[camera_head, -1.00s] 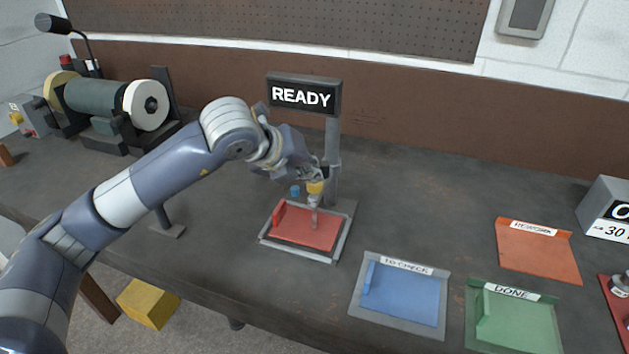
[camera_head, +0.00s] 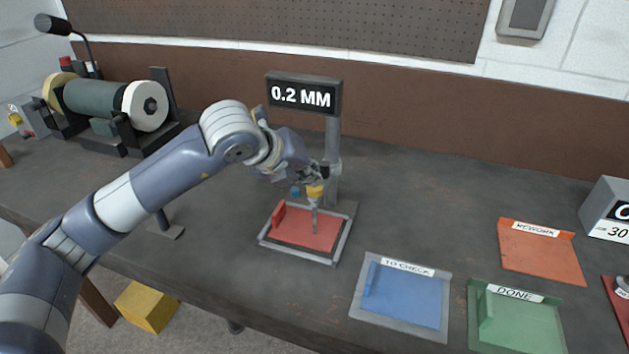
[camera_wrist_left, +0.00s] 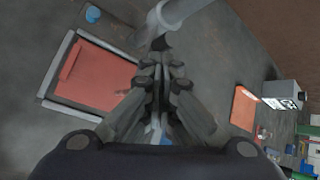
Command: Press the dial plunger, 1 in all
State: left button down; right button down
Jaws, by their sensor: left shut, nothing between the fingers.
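The dial stand has a grey post (camera_head: 333,160) and a dark display (camera_head: 302,95) that reads "0.2 MM". The yellow-topped plunger (camera_head: 315,190) hangs beside the post, its tip over the red plate (camera_head: 303,229) in a grey frame. The plate also shows in the left wrist view (camera_wrist_left: 95,75). My left gripper (camera_head: 318,174) is shut and empty, its fingertips at the top of the plunger, seemingly touching it. In the left wrist view the shut fingers (camera_wrist_left: 160,62) hide the plunger. My right gripper is not in view.
A small blue button (camera_head: 295,191) sits behind the plate. Blue "TO CHECK" (camera_head: 402,297), green "DONE" (camera_head: 515,325) and orange "REWORK" (camera_head: 540,255) trays lie to the right. A grinder (camera_head: 95,103) stands at the left. The bench between the stand and the orange tray is clear.

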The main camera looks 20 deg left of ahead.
pick_arm(q)
jog(key=shift+f, duration=0.2)
jog(key=shift+r, duration=0.2)
jog(key=shift+r+p, duration=0.35)
jog(key=shift+r, duration=1.15)
jog(key=shift+r, duration=0.1)
notch_tip(320, 180, up, 5)
jog(key=shift+f+p, duration=0.1)
jog(key=shift+p, duration=1.15)
